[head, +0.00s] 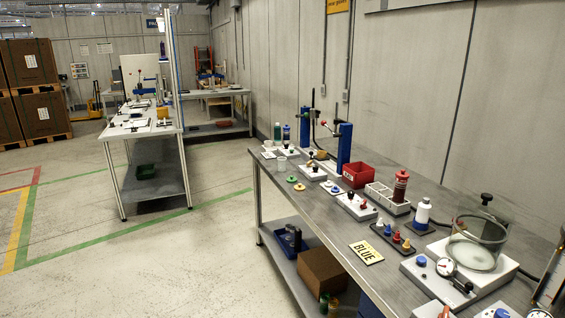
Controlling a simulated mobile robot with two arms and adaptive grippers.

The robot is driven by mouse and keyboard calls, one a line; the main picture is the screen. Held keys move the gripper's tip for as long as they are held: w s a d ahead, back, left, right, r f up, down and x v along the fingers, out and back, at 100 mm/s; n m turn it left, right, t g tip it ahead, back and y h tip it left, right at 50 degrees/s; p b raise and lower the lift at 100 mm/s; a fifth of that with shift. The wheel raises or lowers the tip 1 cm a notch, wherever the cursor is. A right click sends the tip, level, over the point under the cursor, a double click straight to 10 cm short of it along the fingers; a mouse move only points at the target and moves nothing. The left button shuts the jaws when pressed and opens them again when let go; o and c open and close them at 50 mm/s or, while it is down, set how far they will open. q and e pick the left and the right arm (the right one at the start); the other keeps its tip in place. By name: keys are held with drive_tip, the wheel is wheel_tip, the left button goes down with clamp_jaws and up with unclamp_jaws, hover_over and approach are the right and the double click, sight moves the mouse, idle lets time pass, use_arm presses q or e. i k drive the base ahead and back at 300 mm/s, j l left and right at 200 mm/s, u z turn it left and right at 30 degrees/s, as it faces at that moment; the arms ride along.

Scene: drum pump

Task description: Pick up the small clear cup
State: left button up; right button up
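A small clear cup (282,163) appears to stand upright near the far left end of the grey workbench (330,212). It is small and faint at this distance, and I cannot tell if anything is in it. White items (268,149) lie just behind it. Neither of my grippers is in view.
A second bench (140,128) stands at the left. The floor (160,255) between is clear.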

sight(282, 164)
drive_tip(key=i+j+z, duration=0.3)
drive_tip(key=i+j, duration=1.1)
drive_tip(key=j, duration=0.1)
